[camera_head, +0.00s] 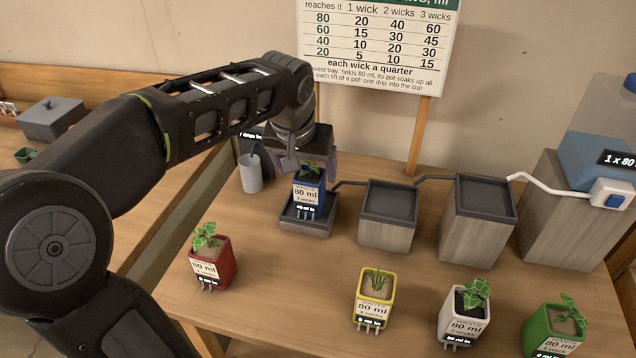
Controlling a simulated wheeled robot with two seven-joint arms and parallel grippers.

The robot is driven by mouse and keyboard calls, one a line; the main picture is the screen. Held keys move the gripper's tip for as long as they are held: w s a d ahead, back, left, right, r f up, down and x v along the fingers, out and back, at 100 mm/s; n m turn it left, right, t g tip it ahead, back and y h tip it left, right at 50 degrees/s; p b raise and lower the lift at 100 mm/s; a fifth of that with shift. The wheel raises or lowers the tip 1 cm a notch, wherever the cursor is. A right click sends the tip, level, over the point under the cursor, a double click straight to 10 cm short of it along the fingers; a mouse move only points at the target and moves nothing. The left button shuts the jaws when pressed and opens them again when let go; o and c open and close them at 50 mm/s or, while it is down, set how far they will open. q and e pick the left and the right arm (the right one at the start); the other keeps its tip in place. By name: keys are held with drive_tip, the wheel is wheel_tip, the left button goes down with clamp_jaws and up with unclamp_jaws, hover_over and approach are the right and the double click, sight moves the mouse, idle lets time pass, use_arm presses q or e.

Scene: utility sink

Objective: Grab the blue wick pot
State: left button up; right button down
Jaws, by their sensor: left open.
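The blue wick pot (320,199) stands upright in the lowest, leftmost tray (305,226). My left gripper (310,167) reaches down over the pot from above and behind. Its jaws are open, around or just above the pot's upper part; I cannot tell whether they touch it. The gripper hides part of the plant and the pot's back. My right gripper is not in view.
Two higher trays (391,203) (485,197) step up to the right, joined by spouts, towards a water tank (592,160). A grey cup (250,177) stands left of the blue pot. Red (222,268), yellow (388,288), white (448,303) and green (534,322) pots stand in front.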

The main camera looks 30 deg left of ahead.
use_arm(q)
drive_tip(key=shift+s, duration=0.15)
drive_tip(key=shift+x, duration=1.35)
drive_tip(key=x, duration=0.5)
drive_tip(key=shift+w+p, duration=0.25)
drive_tip(key=shift+p, duration=0.15)
drive_tip(key=shift+c, duration=0.3)
clamp_jaws()
drive_tip(key=shift+r, duration=0.15)
wheel_tip(320, 180, up, 10)
drive_tip(key=shift+f, duration=0.1)
